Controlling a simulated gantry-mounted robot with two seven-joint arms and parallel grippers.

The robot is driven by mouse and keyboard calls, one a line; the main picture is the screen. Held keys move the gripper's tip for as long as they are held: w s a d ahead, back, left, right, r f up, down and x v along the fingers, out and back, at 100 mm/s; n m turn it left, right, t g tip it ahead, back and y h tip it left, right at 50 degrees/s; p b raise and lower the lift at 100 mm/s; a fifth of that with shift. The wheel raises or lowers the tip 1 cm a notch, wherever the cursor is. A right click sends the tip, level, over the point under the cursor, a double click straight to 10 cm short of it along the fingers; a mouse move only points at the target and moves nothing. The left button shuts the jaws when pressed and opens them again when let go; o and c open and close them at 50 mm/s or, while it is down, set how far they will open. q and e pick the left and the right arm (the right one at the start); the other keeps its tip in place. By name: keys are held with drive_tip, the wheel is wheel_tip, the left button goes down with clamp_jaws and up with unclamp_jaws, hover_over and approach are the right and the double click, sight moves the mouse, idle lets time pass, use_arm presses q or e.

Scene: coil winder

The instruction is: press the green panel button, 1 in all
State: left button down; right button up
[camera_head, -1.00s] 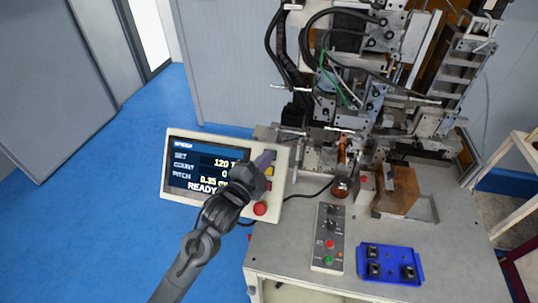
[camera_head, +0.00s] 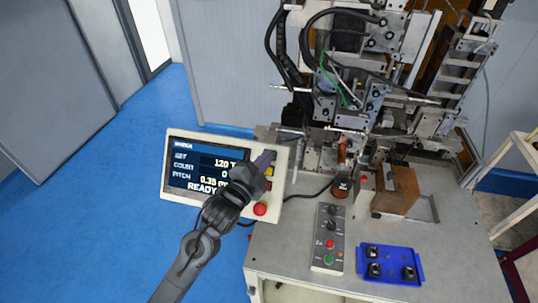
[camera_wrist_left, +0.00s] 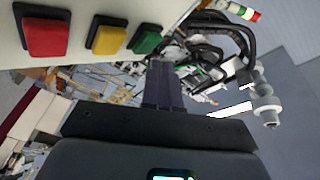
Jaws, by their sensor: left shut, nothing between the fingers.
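The panel (camera_head: 176,211) with its lit screen, reading READY, stands left of the machine in the head view. Its green button (camera_head: 273,155) shows as a small patch beside my fingers. In the left wrist view the green button (camera_wrist_left: 146,39) is clear, at the end of a row with a yellow button (camera_wrist_left: 109,37) and a red button (camera_wrist_left: 46,34). My left gripper (camera_head: 264,158) is shut and empty in front of the panel's button column. In the wrist view its fingertips (camera_wrist_left: 160,72) are close beside the green button; contact cannot be told. My right gripper is not in view.
A red round button (camera_head: 260,209) sits at the panel's lower right. A grey control box (camera_head: 329,238) with its own small buttons and a blue tray (camera_head: 390,280) lie on the machine table (camera_head: 285,245). The coil winder (camera_head: 345,100) rises behind. Blue floor is free at left.

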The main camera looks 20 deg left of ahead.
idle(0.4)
use_arm(q)
drive_tip(key=shift+w+f, duration=0.15)
drive_tip(key=shift+w+f, duration=0.15)
drive_tip(key=shift+w, duration=0.05)
idle(0.4)
